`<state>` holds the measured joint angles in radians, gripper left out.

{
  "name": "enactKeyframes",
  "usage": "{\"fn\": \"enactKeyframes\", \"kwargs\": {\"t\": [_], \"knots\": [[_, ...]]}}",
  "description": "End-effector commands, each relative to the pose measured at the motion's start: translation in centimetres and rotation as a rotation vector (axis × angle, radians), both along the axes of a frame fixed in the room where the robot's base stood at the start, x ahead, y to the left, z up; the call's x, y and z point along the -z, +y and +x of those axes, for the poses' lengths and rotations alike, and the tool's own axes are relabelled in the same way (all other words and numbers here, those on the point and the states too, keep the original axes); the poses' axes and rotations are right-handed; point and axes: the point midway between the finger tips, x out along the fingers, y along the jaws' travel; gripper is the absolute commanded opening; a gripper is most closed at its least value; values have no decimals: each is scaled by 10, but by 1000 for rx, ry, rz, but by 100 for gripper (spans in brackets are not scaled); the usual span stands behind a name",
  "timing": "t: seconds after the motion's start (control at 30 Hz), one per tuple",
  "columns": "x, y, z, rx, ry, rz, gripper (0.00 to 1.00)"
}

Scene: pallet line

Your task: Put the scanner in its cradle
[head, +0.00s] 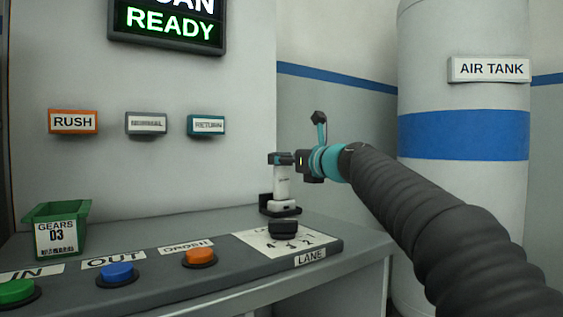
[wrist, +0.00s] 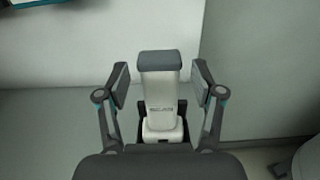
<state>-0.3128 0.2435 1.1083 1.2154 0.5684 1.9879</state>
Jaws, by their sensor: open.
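The scanner (head: 282,185) is a pale upright handle with a dark top. It stands in the dark cradle (head: 265,204) at the back edge of the console, with its wider pale foot inside the cradle. In the wrist view the scanner (wrist: 161,95) is upright between the two fingers of my gripper (wrist: 160,85). The fingers are open, with a gap visible on each side of the scanner. In the head view my gripper (head: 284,159) is level with the scanner's top, reaching in from the right. The cradle is mostly hidden in the wrist view.
The console has a green bin (head: 57,229), green (head: 16,291), blue (head: 117,271) and orange (head: 199,256) buttons, and a dark knob (head: 283,228) on the lane plate in front of the cradle. A wall stands behind. The air tank (head: 462,190) is at the right.

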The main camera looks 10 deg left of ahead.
Motion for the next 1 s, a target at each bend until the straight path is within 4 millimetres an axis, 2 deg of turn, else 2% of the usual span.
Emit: {"fn": "enactKeyframes", "kwargs": {"t": [0.3, 0.5, 0.63, 1.0], "knots": [[1, -47, -41, 3, -1, 0, 67], [1, -67, -59, 2, -1, -1, 67], [0, -72, -65, -1, -1, -1, 67], [1, -74, -66, -1, -1, -1, 67]]}}
